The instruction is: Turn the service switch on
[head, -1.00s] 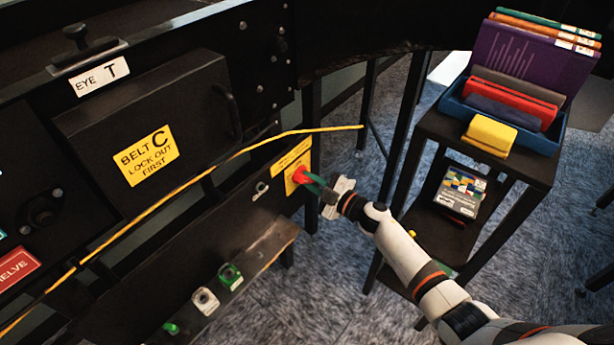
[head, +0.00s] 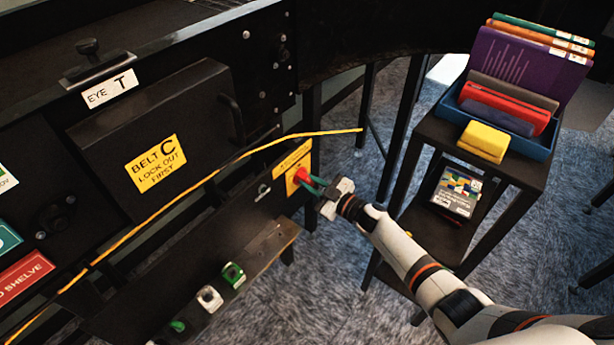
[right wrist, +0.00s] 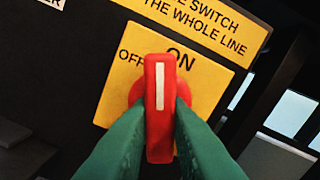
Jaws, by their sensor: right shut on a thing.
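The service switch is a red handle (head: 300,176) on a yellow plate (head: 292,184), low at the right end of the dark machine panel. In the right wrist view the red handle (right wrist: 158,85) has a white line and stands upright in the picture. Its top lies between the OFF and ON marks on the tilted plate (right wrist: 215,82), partly covering the start of ON. My right gripper (head: 311,182) has its green fingers shut on the handle, one on each side. My left gripper is not in view.
A small ledge (head: 252,252) with several green and white parts lies below.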

